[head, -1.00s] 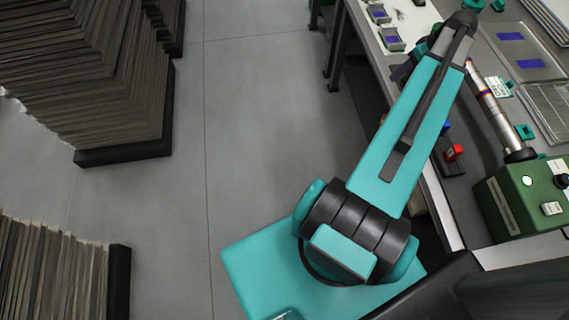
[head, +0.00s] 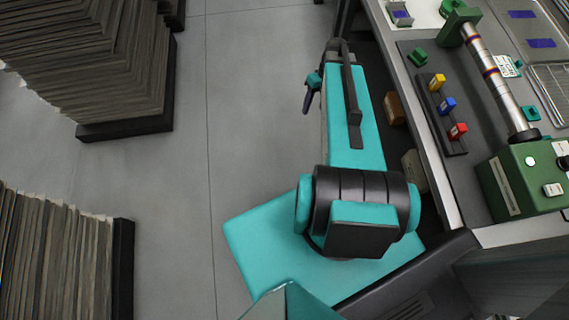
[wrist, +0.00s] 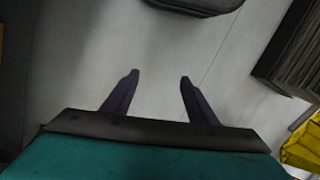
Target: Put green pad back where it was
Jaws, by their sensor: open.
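A small green block (head: 417,57) lies on the dark grey bench surface, left of the metal rod. A small teal piece (head: 530,113) lies right of the rod, beside a wire rack. I cannot tell for sure which of these is the green pad. My gripper is open in the wrist view (wrist: 159,82), with nothing between its two dark fingers and grey floor beyond them. In the head view its dark fingers (head: 309,98) show small and off the bench to the left, over the floor. No green pad shows in the wrist view.
Yellow, blue and red blocks (head: 447,105) stand in a row on a dark strip. A green machine (head: 530,178) holds the rod's near end. Tall stacks of boards (head: 90,60) stand on the left.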

